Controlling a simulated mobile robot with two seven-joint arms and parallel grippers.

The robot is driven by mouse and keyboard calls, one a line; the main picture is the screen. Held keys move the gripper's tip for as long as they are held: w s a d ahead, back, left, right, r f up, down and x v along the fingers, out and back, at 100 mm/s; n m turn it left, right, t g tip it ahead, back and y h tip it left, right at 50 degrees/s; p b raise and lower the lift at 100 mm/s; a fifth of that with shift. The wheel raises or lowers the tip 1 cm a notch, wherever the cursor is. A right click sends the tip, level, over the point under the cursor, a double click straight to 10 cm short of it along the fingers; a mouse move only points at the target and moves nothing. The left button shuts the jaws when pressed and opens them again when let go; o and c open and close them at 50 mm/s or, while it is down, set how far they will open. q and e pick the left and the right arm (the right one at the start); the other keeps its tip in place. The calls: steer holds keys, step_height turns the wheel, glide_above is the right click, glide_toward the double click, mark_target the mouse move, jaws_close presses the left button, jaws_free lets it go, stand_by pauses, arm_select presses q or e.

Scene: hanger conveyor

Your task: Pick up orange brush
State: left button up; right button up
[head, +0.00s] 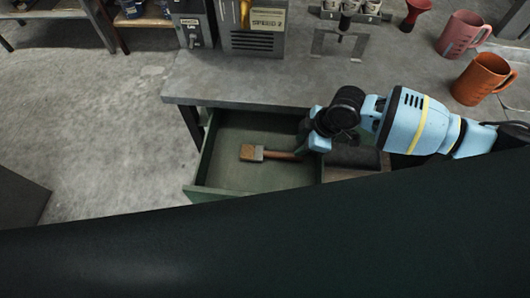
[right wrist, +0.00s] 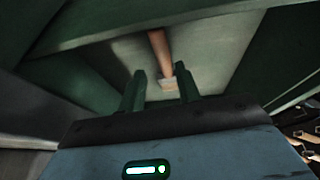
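The orange brush (head: 277,155) lies flat in an open green drawer (head: 225,176), its bristle head to the left and its orange-brown handle to the right. My right gripper (head: 306,146) is over the drawer near the handle end. In the right wrist view the brush handle (right wrist: 159,48) runs from the top down to a pale head that shows between the two green fingers. These fingers (right wrist: 161,75) are apart, with nothing visibly gripped. Whether they touch the brush I cannot tell. My left gripper is out of view.
The grey bench top (head: 250,85) lies above the drawer. An orange mug (head: 481,80), a pink mug (head: 461,35) and a red funnel-like item (head: 413,13) stand at the right. A metal machine (head: 250,30) stands at the back. The drawer walls surround the brush.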

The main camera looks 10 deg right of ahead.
mark_target(289, 154)
steer(key=shift+s+x, duration=0.2)
steer(key=shift+x, duration=3.35)
jaws_close()
